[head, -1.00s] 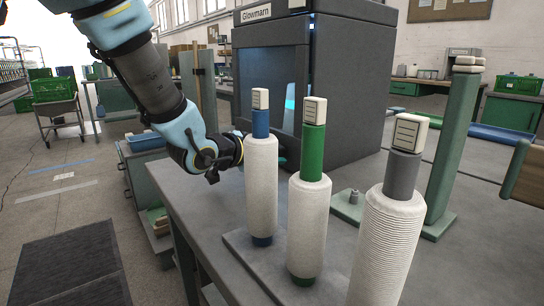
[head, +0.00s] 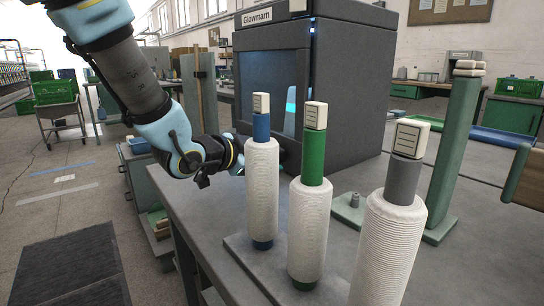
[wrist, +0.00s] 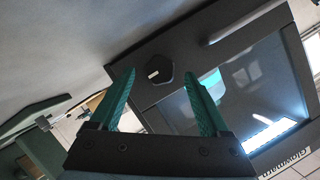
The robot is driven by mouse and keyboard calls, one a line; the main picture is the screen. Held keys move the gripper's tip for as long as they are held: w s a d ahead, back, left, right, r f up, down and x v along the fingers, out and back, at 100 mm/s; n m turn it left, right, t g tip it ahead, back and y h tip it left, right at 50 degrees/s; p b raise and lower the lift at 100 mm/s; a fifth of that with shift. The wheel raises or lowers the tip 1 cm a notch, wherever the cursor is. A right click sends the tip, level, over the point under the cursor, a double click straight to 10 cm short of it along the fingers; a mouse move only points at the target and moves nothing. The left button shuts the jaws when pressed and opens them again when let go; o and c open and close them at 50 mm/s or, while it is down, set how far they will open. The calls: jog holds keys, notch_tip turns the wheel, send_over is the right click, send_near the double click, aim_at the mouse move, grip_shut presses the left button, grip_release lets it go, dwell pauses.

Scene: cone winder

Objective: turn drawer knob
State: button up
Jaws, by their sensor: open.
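A dark, many-sided knob (wrist: 158,70) with a short white mark sits on the dark front panel of the Glowmarn cabinet in the wrist view. My gripper (wrist: 159,74) is open, with its two green fingers apart and empty. The knob shows between the fingertips, slightly beyond them; I cannot tell whether they touch it. In the head view my wrist (head: 215,156) reaches to the front of the cabinet (head: 325,90). The fingers and the knob are hidden there behind the blue-topped yarn cone and the wrist.
Three white yarn cones with blue (head: 262,185), green (head: 309,225) and grey (head: 387,245) tubes stand close by on a grey bench (head: 205,195). A green post (head: 455,150) stands at the right. A window (wrist: 245,85) lies beside the knob.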

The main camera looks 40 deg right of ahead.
jog(key=v, duration=0.8)
dwell(0.4)
